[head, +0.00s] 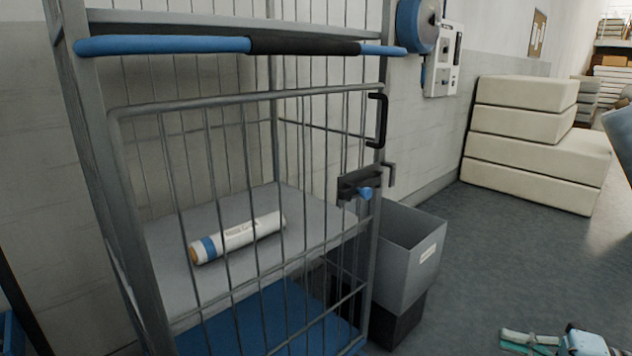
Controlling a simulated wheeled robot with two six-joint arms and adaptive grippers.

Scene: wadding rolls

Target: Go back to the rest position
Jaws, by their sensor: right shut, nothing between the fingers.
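My right gripper (512,341) shows at the bottom right edge, low over the grey floor. Its fingers are shut and hold nothing, and it is partly cut off by the frame. My left gripper is not in view. A white wadding roll (238,238) with a blue band and an orange end lies on the grey shelf (180,283) inside the wire cage cart (245,98). The cart's barred gate is closed in front of it. My right gripper is well apart from the cart and the roll.
A grey bin (405,275) stands against the cart's right side, on a darker base. Cream foam blocks (525,120) are stacked by the wall at the back right. A blue reel and a white box (443,60) hang on the wall. The floor (480,270) at right is clear.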

